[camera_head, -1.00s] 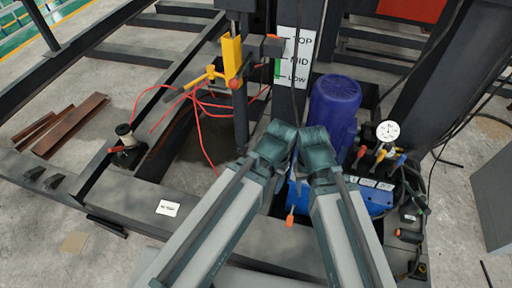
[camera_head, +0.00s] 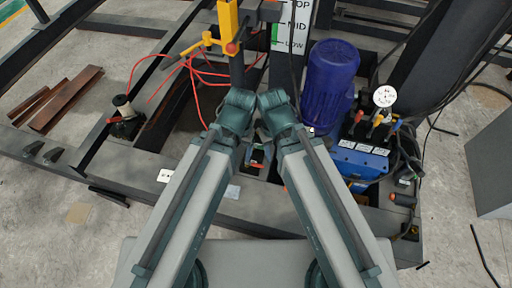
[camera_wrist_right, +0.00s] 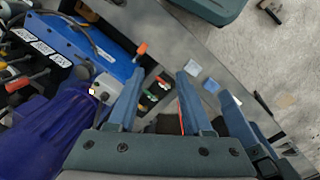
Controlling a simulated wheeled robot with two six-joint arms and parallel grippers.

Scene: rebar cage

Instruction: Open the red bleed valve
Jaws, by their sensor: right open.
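The blue hydraulic unit (camera_head: 360,162) stands right of centre with red, yellow and blue levers; its red-handled lever (camera_head: 357,117) is at the left of the row. A separate orange-red handle (camera_wrist_right: 141,48) sticks out by the unit's edge in the right wrist view. I cannot tell which is the bleed valve. My right gripper (camera_wrist_right: 160,72) is open and empty, with red and green parts (camera_wrist_right: 158,92) behind its fingers. My left gripper (camera_head: 237,112) is beside it, left of the unit; its fingers are hidden in the head view.
A blue-purple motor (camera_head: 330,85) stands right of my wrists, and a white gauge (camera_head: 384,97) rises above the levers. A yellow jack (camera_head: 229,25) and red hoses (camera_head: 195,85) are at the upper left. Dark steel beams (camera_head: 135,155) frame the pit.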

